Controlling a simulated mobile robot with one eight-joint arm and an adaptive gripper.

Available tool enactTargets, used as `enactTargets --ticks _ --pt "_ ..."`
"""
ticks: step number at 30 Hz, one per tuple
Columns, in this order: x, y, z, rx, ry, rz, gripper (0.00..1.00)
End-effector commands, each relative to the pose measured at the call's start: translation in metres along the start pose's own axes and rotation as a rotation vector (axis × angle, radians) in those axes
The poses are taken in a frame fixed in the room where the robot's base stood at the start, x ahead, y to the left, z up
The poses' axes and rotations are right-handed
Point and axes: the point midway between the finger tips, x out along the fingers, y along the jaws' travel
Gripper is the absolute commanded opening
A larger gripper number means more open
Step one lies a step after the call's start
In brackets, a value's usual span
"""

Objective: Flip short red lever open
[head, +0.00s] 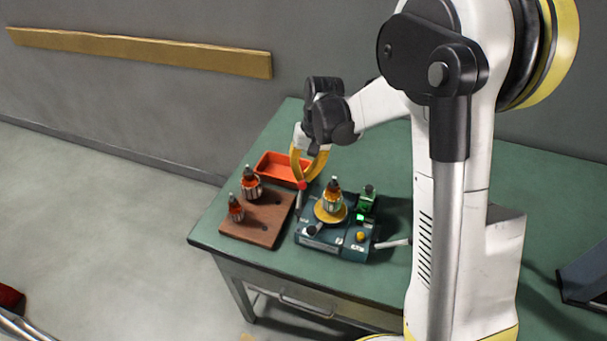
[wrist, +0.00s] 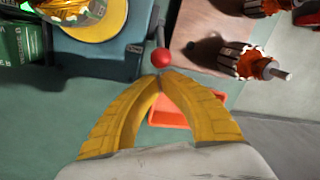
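The short red lever is a thin grey rod with a red ball knob (head: 302,185), standing at the back left side of the teal winding machine (head: 330,238). In the wrist view the red knob (wrist: 161,57) sits just beyond my fingertips, with its rod running up the picture beside the machine. My gripper (wrist: 160,74) has yellow fingers whose tips meet, with nothing visible between them. In the head view my gripper (head: 301,178) is right at the knob. Whether the tips touch the knob cannot be told.
A brown board (head: 258,232) with armatures (head: 236,209) (head: 251,184) stands left of the machine. A red tray (head: 277,170) lies behind. An armature (head: 334,190) sits on the machine's yellow disc, beside a green-lit part (head: 365,206). The green table (head: 284,140) is bare at the back.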

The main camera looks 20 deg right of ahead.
Motion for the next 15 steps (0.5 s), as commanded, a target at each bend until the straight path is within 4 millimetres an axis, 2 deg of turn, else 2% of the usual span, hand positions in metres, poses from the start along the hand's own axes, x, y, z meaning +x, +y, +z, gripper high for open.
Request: enactTargets --ticks 15 --pt "-0.0055 -0.0036 0.0057 -0.012 0.072 0.036 0.0"
